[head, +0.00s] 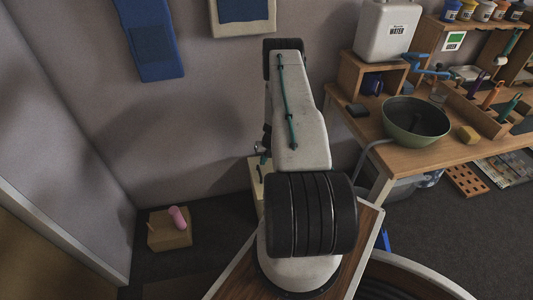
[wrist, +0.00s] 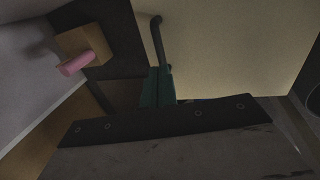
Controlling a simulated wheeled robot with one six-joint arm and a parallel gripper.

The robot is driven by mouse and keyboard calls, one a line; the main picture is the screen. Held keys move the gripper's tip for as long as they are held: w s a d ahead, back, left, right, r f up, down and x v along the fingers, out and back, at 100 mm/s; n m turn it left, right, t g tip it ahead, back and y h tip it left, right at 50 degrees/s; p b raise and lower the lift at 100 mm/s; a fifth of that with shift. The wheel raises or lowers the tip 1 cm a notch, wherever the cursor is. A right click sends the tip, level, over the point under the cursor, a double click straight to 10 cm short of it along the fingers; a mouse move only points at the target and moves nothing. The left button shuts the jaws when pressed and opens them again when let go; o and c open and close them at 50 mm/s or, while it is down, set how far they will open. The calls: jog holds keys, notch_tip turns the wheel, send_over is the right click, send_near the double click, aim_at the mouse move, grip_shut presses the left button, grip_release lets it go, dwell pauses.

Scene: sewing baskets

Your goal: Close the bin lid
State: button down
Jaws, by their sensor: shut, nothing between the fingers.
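The bin (head: 257,169) is a cream box on the floor by the wall, mostly hidden behind my arm in the head view. In the wrist view a broad, flat cream surface (wrist: 235,50) fills the upper right; I cannot tell whether it is the lid or the bin's side. My gripper (wrist: 157,86) shows teal fingers close together and empty, beside the left edge of that surface. A dark bent rod (wrist: 158,38) shows just past the fingers; whether they touch it is unclear. The lid's angle is hidden.
A cardboard box (head: 168,233) with a pink cylinder (head: 179,217) stands on the floor at left. A wooden table (head: 395,158) with a green bowl (head: 415,121) and a white water container (head: 387,31) is at right. Dark floor lies open between the cardboard box and my arm.

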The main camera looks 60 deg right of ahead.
aim_at(259, 171)
jog(key=x, duration=0.5)
jog(key=shift+x, duration=0.95)
jog(key=shift+a, duration=0.15)
jog(key=v, duration=1.4)
jog(key=shift+w+r, duration=0.2)
jog(key=shift+r, duration=0.05)
jog(key=shift+a, duration=0.1)
